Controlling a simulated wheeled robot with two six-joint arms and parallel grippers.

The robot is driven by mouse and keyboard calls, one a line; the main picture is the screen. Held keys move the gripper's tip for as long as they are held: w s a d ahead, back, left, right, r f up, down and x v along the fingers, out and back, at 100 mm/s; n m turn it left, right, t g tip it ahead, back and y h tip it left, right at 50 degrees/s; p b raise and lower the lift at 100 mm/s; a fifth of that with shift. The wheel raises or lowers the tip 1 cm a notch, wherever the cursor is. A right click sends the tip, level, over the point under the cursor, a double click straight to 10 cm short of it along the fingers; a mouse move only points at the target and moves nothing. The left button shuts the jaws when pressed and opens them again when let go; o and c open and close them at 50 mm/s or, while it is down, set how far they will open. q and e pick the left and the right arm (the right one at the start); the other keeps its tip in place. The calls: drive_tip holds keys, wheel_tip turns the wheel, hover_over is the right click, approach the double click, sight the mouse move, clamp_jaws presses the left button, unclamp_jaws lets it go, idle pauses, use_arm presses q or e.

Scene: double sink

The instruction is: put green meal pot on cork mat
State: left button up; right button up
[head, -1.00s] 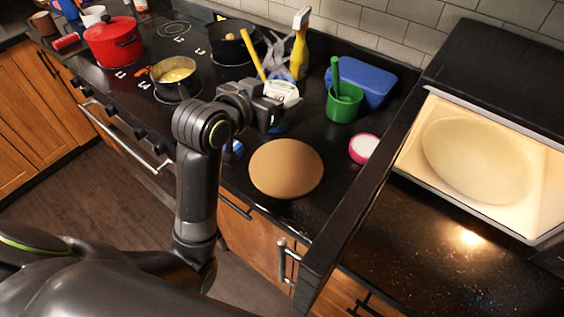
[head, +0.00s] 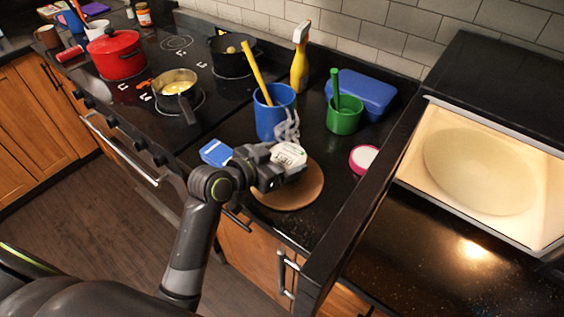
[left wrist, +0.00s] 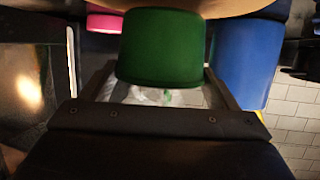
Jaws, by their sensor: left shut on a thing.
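My left gripper (head: 280,168) is shut on the green meal pot. In the head view the pot's pale top with a small label (head: 290,153) shows past the jaws, and steam rises above it. In the left wrist view, which is upside down, the pot's green side (left wrist: 161,48) lies between the two fingers (left wrist: 163,85). The round cork mat (head: 297,194) lies on the black counter, partly hidden by the gripper and pot. The pot overlaps the mat's far part in the picture; I cannot tell whether it touches. My right gripper is out of view.
A blue cup (head: 274,117) with a yellow handle stands behind the pot. A green cup (head: 343,117), a blue tub (head: 362,92) and a pink-rimmed jar (head: 363,158) stand right of it. A blue item (head: 215,152) lies left. An open microwave (head: 480,165) is at right.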

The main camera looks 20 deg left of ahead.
use_arm(q)
drive_tip(key=shift+f, duration=0.7)
drive_tip(key=shift+f, duration=0.2)
drive_tip(key=o, duration=1.1)
drive_tip(key=shift+o, duration=0.2)
drive_tip(key=shift+s, duration=0.1)
drive_tip(key=shift+r, duration=0.15)
drive_tip(key=shift+s+a+r, duration=0.1)
drive_tip(key=v, duration=1.1)
drive_tip(key=shift+s+b, duration=0.35)
drive_tip(key=shift+b, duration=0.1)
drive_tip(key=shift+a, duration=0.1)
